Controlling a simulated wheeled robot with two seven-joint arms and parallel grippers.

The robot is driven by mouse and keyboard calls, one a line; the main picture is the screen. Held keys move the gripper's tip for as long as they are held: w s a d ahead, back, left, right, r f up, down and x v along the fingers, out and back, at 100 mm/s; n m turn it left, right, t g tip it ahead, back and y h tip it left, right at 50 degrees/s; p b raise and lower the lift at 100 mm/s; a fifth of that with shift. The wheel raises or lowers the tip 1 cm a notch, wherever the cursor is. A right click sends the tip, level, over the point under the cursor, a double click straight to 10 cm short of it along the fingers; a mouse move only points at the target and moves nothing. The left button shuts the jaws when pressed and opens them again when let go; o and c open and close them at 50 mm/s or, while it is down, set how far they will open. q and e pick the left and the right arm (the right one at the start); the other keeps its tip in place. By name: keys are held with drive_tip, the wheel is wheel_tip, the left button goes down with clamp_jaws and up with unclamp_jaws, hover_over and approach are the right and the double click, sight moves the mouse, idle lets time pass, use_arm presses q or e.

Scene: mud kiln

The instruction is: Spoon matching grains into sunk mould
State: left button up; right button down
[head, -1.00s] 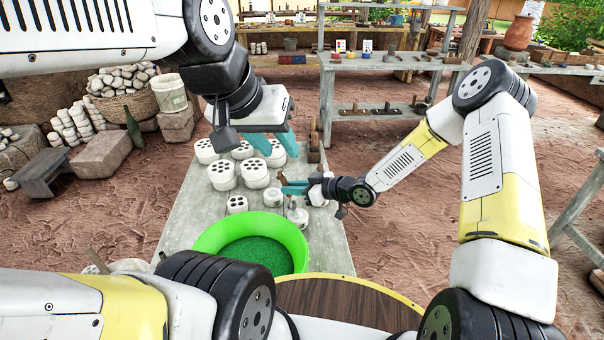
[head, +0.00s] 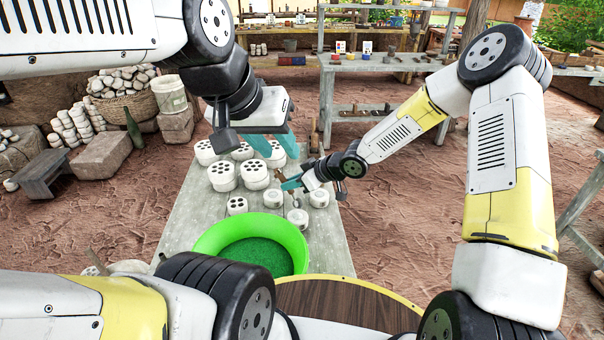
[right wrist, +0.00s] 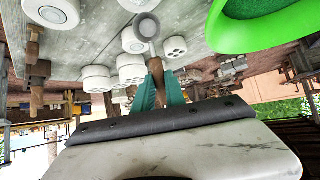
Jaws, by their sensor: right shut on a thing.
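My right gripper (head: 291,184) is shut on the brown handle of a spoon (right wrist: 147,27). The spoon's round grey bowl is over the small white pots in the right wrist view; I see no grains in it. Three small round white pots stand on the table: one on the left (head: 273,197), one in front (head: 298,218), one on the right (head: 319,198). White mould blocks with several holes (head: 222,175) stand behind them. A bright green basin (head: 205,240) holds green grains (head: 255,255). My left gripper (head: 281,152) is open and empty, above the far blocks.
The grey table (head: 185,215) has bare room at its left side and front right. Wooden pieces (right wrist: 37,75) stand at its edge near my right gripper. A brown round top (head: 340,303) is in front. Shelves (head: 380,65) stand at the back.

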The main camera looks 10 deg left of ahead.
drive_tip(key=shift+r+h, duration=0.25)
drive_tip(key=shift+h, duration=0.15)
drive_tip(key=shift+w+d+r, duration=0.1)
drive_tip(key=shift+r, duration=0.2)
drive_tip(key=shift+r+g+h, duration=0.25)
drive_tip(key=shift+g+h, duration=0.05)
drive_tip(key=shift+h, duration=0.2)
drive_tip(key=shift+r+g+h, duration=0.4)
drive_tip(key=shift+r+h, duration=0.5)
drive_tip(key=shift+h, duration=0.2)
drive_tip(key=shift+r+h, duration=0.15)
drive_tip(key=shift+h, duration=0.25)
